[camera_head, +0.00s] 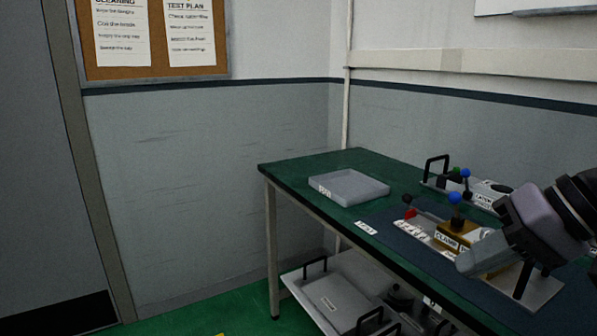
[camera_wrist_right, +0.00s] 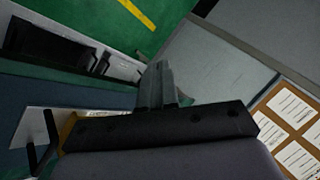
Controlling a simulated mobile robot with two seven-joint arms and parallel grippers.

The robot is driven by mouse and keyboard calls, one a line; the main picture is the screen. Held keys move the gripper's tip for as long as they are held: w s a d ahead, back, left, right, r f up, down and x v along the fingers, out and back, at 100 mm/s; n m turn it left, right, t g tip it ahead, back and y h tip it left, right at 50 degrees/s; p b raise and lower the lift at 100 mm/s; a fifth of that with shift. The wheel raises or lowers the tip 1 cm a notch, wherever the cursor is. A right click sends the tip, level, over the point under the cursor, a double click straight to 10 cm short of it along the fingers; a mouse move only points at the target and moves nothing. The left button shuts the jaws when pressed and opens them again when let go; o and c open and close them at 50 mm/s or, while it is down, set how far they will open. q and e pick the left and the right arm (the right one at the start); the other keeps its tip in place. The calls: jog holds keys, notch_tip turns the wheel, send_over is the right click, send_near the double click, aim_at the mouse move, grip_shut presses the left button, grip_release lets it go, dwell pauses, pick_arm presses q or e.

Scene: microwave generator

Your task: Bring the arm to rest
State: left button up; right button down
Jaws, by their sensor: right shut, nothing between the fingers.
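My right gripper (camera_head: 478,260) comes in from the right in the head view, held over the near side of the green workbench (camera_head: 310,160). Its fingers are closed together with nothing between them; they also show in the right wrist view (camera_wrist_right: 158,85). The gripper hides part of a brass-coloured clamp block (camera_head: 458,234) behind it. I cannot tell the exact gap between the gripper and the block. My left gripper is in neither view.
A shallow grey tray (camera_head: 348,187) sits at the bench's far left. A plate with a black handle and coloured knobs (camera_head: 462,185) stands at the back. A lower shelf holds a grey case (camera_head: 330,300). Green floor and a grey wall (camera_head: 210,190) lie left of the bench.

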jog(key=s+a+f+m+g+y+p, duration=0.1)
jog(key=s+a+f+m+g+y, duration=0.15)
jog(key=a+m+y, duration=1.05)
jog(key=w+d+f+n+t+h+p, duration=0.1)
jog(key=d+f+n+t+h, duration=0.35)
jog(key=n, duration=0.55)
jog(key=w+d+f+n+t+h, duration=0.1)
jog(key=f+n+t+h, duration=0.3)
jog(key=f+n+t, duration=0.45)
jog(key=w+d+f+n+t+h+p, duration=0.1)
jog(key=w+d+f+n+t+h, duration=0.25)
jog(key=n, duration=0.85)
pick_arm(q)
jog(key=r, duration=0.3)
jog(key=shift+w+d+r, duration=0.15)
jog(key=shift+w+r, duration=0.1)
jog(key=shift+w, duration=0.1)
pick_arm(e)
jog(key=s+d+f+m+g+h, duration=0.1)
jog(key=s+f+m+g+h, duration=0.1)
jog(key=s+f+m+g, duration=0.2)
jog(key=s+d+f+m+g+h, duration=0.1)
jog(key=s+f+m+g+h, duration=0.2)
jog(key=s+f+m, duration=0.7)
notch_tip(320, 180, down, 6)
jog(key=shift+s+f+g+h, duration=0.1)
jog(key=shift+s+g+h, duration=0.25)
jog(key=shift+s, duration=0.6)
